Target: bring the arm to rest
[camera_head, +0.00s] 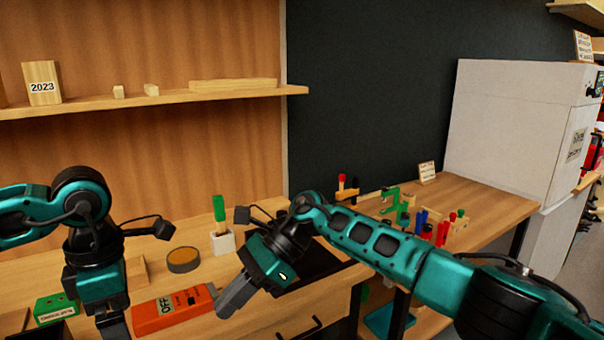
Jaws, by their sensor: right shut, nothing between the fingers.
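My right arm comes in from the lower right, teal and black. Its gripper (226,308) points down and to the left, shut and empty, over the front part of the wooden bench (205,326). It shows just right of an orange box labelled OFF (172,308); I cannot tell the exact gap. My left gripper (115,330) points down at the lower left, to the left of the orange box. The frame's bottom edge cuts off its tips, so I cannot tell whether it is open or shut.
A round tin (183,260), a white holder (222,242) with a green-handled tool, and a dark mat (312,262) lie behind the right gripper. A green box (54,308) is at the far left. Several coloured-handled tools (425,225) stand behind the right arm.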

